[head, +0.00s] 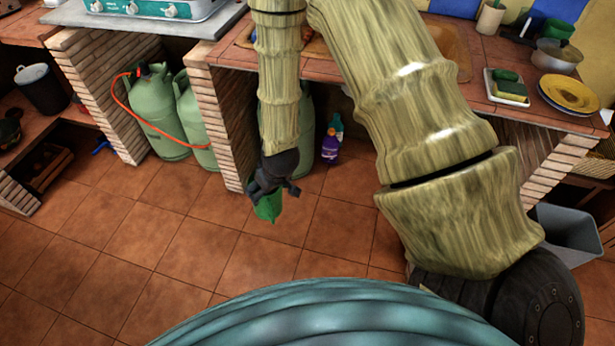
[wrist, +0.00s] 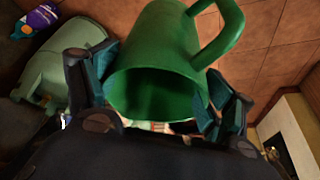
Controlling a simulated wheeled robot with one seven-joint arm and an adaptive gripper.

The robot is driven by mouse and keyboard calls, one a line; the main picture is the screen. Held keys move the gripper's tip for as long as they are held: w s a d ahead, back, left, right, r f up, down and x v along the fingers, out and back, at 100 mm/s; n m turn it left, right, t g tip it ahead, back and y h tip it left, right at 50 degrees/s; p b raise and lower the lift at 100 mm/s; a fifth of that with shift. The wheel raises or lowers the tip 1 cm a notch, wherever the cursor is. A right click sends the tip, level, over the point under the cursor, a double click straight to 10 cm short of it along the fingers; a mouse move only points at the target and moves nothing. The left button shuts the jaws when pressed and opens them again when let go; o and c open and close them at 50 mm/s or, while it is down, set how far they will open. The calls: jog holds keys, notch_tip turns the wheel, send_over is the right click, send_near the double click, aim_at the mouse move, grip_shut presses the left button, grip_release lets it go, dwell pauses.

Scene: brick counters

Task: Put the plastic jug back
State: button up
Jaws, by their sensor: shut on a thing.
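The plastic jug is green with a loop handle. In the wrist view the jug (wrist: 165,50) sits between the two fingers of my gripper (wrist: 158,95), with its dark open mouth facing the camera and its handle at the upper right. In the head view my gripper (head: 272,180) hangs above the tiled floor in front of the counter, and part of the green jug (head: 268,207) shows just below it. My gripper is shut on the jug. Most of the jug is hidden by the gripper in the head view.
Green gas cylinders (head: 158,118) stand under the brick counter at left. Purple (head: 330,148) and teal bottles stand on the floor behind my gripper. The right counter holds yellow plates (head: 568,94), a pot (head: 556,56) and a sponge tray. A grey bin (head: 568,230) stands at right. Floor at left front is clear.

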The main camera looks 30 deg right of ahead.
jog(key=s+d+f+n+b, duration=0.1)
jog(key=s+d+f+b, duration=0.35)
jog(key=f+b, duration=1)
jog(key=s+d+f+n+b, duration=0.1)
jog(key=d+f+b, duration=0.7)
jog(key=f, duration=1.1)
jog(key=s+d+f+n+b, duration=0.15)
jog(key=d+f+b, duration=0.35)
jog(key=f+b, duration=0.9)
jog(key=w+d+f+b, duration=0.1)
jog(key=w+f+b, duration=0.2)
jog(key=w, duration=0.4)
jog(key=w+d+f+b, duration=0.2)
jog(key=w+f+b, duration=0.2)
jog(key=w, duration=0.4)
jog(key=shift+m+y+b, duration=0.4)
jog(key=shift+m+b, duration=0.05)
jog(key=shift+f, duration=0.1)
jog(key=o, duration=1.9)
jog(key=shift+o, duration=0.2)
